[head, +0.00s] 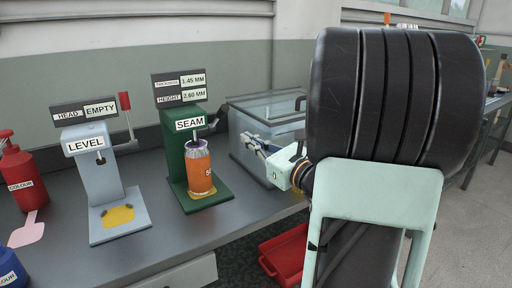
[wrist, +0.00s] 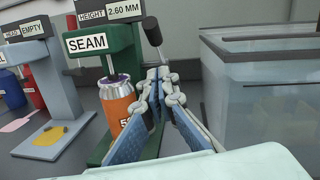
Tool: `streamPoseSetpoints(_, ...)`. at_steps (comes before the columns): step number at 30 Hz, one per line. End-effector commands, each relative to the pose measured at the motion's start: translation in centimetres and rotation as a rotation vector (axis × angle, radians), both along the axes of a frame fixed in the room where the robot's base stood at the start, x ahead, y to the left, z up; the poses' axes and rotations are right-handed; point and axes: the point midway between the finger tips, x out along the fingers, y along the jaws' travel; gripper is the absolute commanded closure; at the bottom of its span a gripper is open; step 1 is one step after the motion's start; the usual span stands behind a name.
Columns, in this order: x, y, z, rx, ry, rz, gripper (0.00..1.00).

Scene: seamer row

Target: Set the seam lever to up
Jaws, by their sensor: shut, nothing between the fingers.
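The green seamer marked SEAM (head: 189,125) stands on the bench in the head view, and its label also shows in the wrist view (wrist: 87,43). An orange can (head: 200,172) stands upright on its base plate under the head. The seam lever (wrist: 152,31) has a dark knob on a thin rod; in the wrist view it rises just beyond my fingertips and leans slightly left. Its lower end is hidden behind my fingers. My gripper (wrist: 162,75) is shut and empty, with its tips close to the rod; I cannot tell whether they touch. It also shows in the head view (head: 246,139), right of the seamer.
A grey machine marked LEVEL (head: 86,145), with a red-handled lever (head: 124,102), stands left of the seamer. A clear-lidded bin (head: 265,107) stands close behind my gripper. Red (head: 15,165) and blue (head: 9,270) bottles are at far left. A red crate (head: 285,252) sits below the bench.

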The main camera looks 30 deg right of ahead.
Motion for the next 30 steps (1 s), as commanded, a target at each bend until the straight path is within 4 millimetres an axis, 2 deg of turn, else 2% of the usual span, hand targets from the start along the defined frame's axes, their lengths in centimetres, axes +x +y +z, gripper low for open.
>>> streamPoseSetpoints(1, 1.2, 0.4, -0.1, -0.002, 0.000, 0.005, 1.00)
streamPoseSetpoints(6, 4.6, 0.9, 0.2, 0.000, 0.001, 0.004, 1.00)
streamPoseSetpoints(9, 5.4, 1.3, 1.8, -0.003, -0.003, 0.002, 1.00)
streamPoseSetpoints(12, 6.1, 1.5, 2.6, -0.003, -0.001, 0.001, 1.00)
streamPoseSetpoints(18, 6.7, 1.6, 3.3, -0.001, 0.001, 0.000, 1.00)
streamPoseSetpoints(30, 6.7, 1.6, 3.5, -0.001, 0.005, -0.001, 1.00)
